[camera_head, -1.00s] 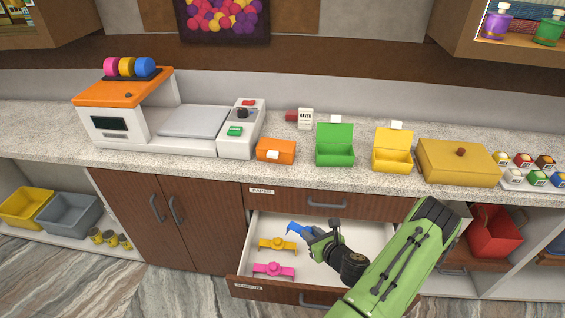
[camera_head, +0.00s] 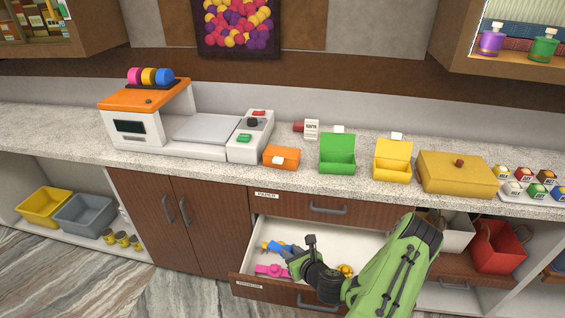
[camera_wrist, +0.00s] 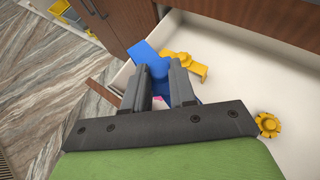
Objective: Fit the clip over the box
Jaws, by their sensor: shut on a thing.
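My gripper (camera_wrist: 163,82) is shut on a blue clip (camera_wrist: 150,56) inside the open drawer (camera_head: 345,238). The head view shows my gripper (camera_head: 288,252) low in the drawer's left part. A yellow clip (camera_wrist: 188,66) lies on the drawer floor beside the blue one, and a pink clip (camera_head: 270,270) lies nearer the drawer front, partly hidden by my gripper. On the counter stand a closed orange box (camera_head: 286,153), a green box (camera_head: 338,167) and a yellow box (camera_head: 393,172), both with raised lids, and a larger mustard box (camera_head: 450,180) with a knob.
A yellow flower-shaped piece (camera_wrist: 268,124) lies in the drawer on the right. A white and orange machine (camera_head: 140,118) stands at the counter's left. Small colourful jars (camera_head: 535,190) stand at the right. A red bin (camera_head: 498,248) sits below the counter.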

